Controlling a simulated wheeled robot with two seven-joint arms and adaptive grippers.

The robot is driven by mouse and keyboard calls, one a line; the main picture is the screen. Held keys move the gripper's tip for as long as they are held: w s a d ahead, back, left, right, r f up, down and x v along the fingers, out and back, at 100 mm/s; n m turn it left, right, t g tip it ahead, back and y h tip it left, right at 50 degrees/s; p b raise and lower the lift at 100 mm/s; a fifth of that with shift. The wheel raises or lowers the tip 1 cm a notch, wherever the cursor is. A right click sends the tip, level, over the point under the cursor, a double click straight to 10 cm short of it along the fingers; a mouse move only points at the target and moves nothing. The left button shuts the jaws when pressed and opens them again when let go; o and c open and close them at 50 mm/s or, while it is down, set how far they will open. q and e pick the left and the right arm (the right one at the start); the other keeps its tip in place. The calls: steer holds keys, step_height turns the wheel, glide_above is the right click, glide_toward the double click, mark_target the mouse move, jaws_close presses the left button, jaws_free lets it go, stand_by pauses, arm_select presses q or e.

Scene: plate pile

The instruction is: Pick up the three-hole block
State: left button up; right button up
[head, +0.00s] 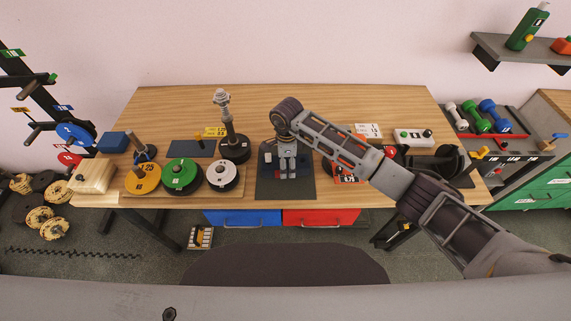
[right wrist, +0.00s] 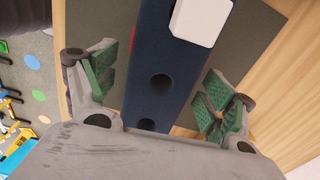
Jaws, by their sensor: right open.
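The three-hole block is a long dark navy block (right wrist: 160,50) in the right wrist view, running between my fingers. Two dark round holes show in its face, and a white rounded piece (right wrist: 201,20) covers part of its far end. It lies on a dark grey mat (head: 287,194) on the table. In the head view my gripper hides most of it. My right gripper (right wrist: 160,88) is open, with green-padded fingers on either side of the block and gaps visible. It also shows from above in the head view (head: 287,168). My left gripper is not in view.
Yellow (head: 142,178), green (head: 182,175) and white (head: 221,176) weight plates lie left of the mat. A post with a black plate (head: 234,148) stands at the mat's left. A grey box with buttons (head: 413,137) is to the right. The table's back strip (head: 330,100) is clear.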

steer(key=shift+f, duration=0.85)
steer(key=c, duration=1.2)
steer(key=shift+c, duration=0.2)
steer(key=shift+r, duration=0.1)
step_height(320, 180, up, 10)
steer(key=b, duration=0.1)
steer(key=shift+b, duration=0.4)
